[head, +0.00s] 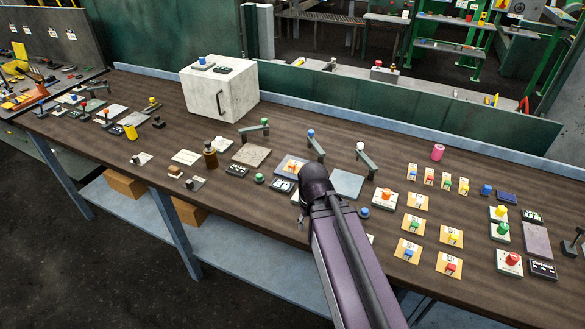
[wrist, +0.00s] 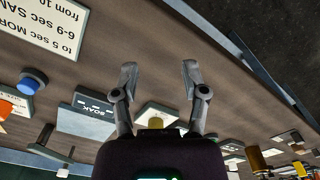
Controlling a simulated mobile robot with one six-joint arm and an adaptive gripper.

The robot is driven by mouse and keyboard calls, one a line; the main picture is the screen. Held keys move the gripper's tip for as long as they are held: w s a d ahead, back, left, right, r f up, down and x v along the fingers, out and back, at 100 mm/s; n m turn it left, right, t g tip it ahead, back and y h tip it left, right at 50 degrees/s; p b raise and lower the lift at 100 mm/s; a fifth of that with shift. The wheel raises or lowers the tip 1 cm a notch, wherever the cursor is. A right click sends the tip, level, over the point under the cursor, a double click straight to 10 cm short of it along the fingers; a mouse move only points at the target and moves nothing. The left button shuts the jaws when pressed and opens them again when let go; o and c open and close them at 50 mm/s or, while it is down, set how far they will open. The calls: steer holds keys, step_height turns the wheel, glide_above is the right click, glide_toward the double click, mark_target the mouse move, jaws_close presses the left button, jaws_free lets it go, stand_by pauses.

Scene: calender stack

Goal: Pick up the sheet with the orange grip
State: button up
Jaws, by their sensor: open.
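A pale sheet with an orange grip (head: 291,167) lies on a blue-grey plate (head: 280,167) near the middle of the bench in the head view. My gripper is near the bench's front edge, largely hidden behind my arm in that view. In the wrist view my gripper (wrist: 158,72) is open, with nothing held between its fingers. A pale piece with a yellow-orange top (wrist: 156,116) shows beyond the palm, partly hidden by it. I cannot tell if it is the same sheet.
Several tan cards with coloured grips (head: 450,236) lie to the right. An orange knob (head: 386,195) and a blue button (head: 364,212) are beside my arm.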

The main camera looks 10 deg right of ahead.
mark_target(293, 164)
steer(key=shift+o, duration=0.6)
steer(key=shift+w, duration=0.1)
steer(key=w+r+m+p, duration=0.3)
steer(key=w+r+p, duration=0.2)
steer(key=w, duration=1)
steer(key=w+d+r+m+p, duration=0.1)
steer(key=w+r+m+p, duration=0.3)
steer(key=w, duration=1)
step_height(293, 164, up, 2)
steer(key=shift+w+d+r+p, duration=0.2)
steer(key=shift+w+p, duration=0.2)
steer(key=shift+p, duration=0.8)
steer(key=shift+f, duration=0.15)
step_height(293, 164, down, 8)
steer(key=b, duration=0.8)
steer(key=shift+f+b, duration=0.15)
steer(key=shift+b, duration=0.15)
steer(key=shift+a+f, duration=0.1)
steer(key=shift+f, duration=0.1)
step_height(293, 164, down, 5)
steer(key=b, duration=0.5)
steer(key=shift+s+a+r, duration=0.1)
steer(key=shift+s+a, duration=0.05)
